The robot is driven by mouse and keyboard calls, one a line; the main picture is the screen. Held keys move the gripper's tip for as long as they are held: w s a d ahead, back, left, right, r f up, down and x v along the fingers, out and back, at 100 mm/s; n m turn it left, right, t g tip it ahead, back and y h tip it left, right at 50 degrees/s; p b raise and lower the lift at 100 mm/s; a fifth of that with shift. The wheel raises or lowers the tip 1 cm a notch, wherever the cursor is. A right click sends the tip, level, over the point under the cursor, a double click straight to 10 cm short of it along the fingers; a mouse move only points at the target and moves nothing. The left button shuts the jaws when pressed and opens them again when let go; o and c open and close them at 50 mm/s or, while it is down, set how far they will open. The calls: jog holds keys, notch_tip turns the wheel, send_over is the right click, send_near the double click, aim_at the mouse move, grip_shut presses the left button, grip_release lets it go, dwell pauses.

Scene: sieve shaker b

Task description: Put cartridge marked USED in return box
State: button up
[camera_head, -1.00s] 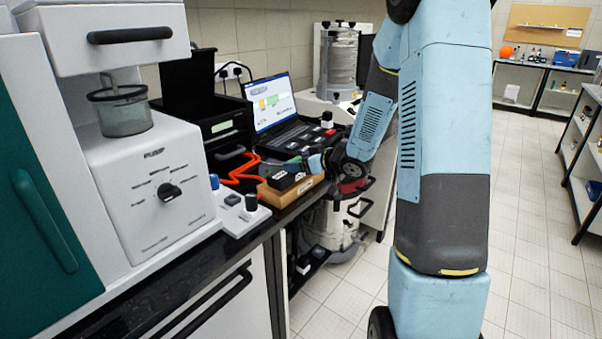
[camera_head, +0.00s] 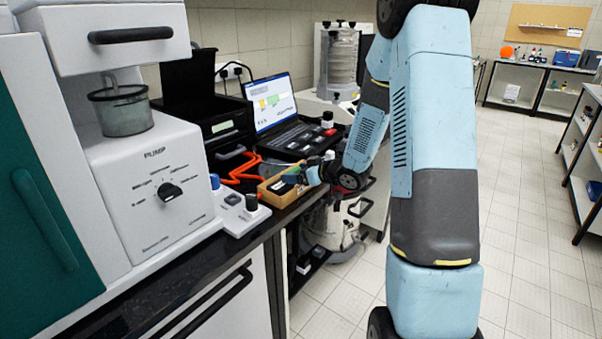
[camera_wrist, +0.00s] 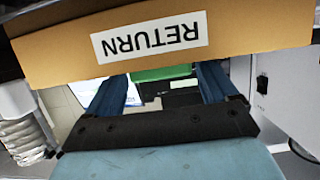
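The return box (camera_head: 277,200) is a tan open box on the dark bench top. Its wall, labelled RETURN (camera_wrist: 150,37), fills the upper part of the wrist view, upside down. My gripper (camera_head: 296,177) is at the box in the head view. In the wrist view, its two blue fingers (camera_wrist: 160,78) are spread apart and their tips go behind the box wall.
An open laptop (camera_head: 272,100) stands behind a black case (camera_head: 300,138) with several small items. Orange tongs-like handles (camera_head: 240,168) and a white control unit (camera_head: 240,213) are left of the box. The pump machine (camera_head: 155,190) is further left.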

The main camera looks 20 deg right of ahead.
jog(key=shift+o, duration=1.1)
jog(key=shift+r, duration=0.1)
jog(key=v, duration=1.2)
jog(key=s+d+r+m+h, duration=0.1)
jog(key=s+r+m+h, duration=0.15)
jog(key=r+h, duration=0.35)
jog(key=s+d+r+m+h, duration=0.2)
jog(key=s+r+h, duration=0.2)
jog(key=r, duration=0.4)
jog(key=s+a+r+m+g+y, duration=0.1)
jog(key=s+a+g, duration=0.2)
jog(key=s, duration=0.7)
jog(key=s+a+r+m+g, duration=0.1)
jog(key=s+a, duration=0.4)
jog(key=s, duration=0.6)
jog(key=shift+s+a+r+m+g+y, duration=0.2)
jog(key=shift+a+r+m+g+y, duration=0.15)
jog(key=shift+g, duration=0.55)
